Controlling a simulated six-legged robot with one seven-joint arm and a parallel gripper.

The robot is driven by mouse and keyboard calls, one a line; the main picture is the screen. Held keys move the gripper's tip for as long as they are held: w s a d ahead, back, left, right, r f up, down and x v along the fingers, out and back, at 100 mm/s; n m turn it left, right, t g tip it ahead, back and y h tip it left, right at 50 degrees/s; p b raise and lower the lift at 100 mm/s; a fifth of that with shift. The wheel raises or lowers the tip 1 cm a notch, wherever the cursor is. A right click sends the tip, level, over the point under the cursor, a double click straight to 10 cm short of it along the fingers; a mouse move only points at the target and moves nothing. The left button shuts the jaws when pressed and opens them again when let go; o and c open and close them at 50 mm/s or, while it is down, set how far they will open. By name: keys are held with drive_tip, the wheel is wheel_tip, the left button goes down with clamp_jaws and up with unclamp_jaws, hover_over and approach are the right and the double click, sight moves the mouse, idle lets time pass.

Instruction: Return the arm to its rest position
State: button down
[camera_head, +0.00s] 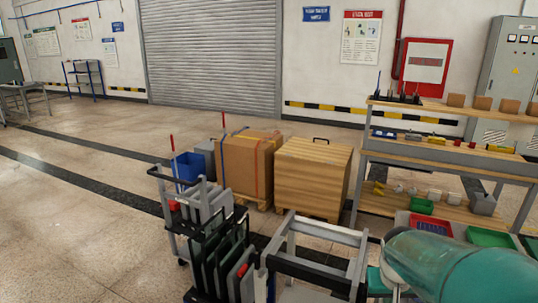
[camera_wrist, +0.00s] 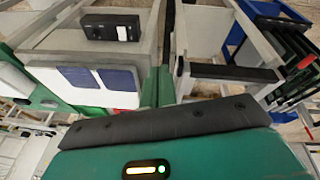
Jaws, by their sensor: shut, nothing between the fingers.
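My arm shows in the head view as a large teal rounded link (camera_head: 465,268) at the bottom right, close to the camera. It hides part of the floor and a green tray there. The wrist view looks down on a teal casing with a black padded edge and a small lit indicator, which looks like my own body. Nothing is seen held.
A cart with upright dark panels (camera_head: 222,262) stands in front, beside a grey frame cart (camera_head: 320,262). Behind are a strapped box (camera_head: 245,168) and a wooden crate (camera_head: 312,178). A shelf rack (camera_head: 445,152) stands right. Floor at left is clear.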

drive_tip(key=s+a+r+n+t+y, duration=0.1)
drive_tip(key=s+a+r, duration=0.3)
drive_tip(key=a, duration=0.4)
drive_tip(key=s+a+r+n+t+y, duration=0.1)
drive_tip(key=s+a+r+n+t, duration=0.1)
drive_tip(key=s+a+r, duration=0.3)
drive_tip(key=s+a, duration=0.1)
drive_tip(key=a, duration=0.1)
drive_tip(key=shift+s+a, duration=0.15)
drive_tip(key=shift+a, duration=0.2)
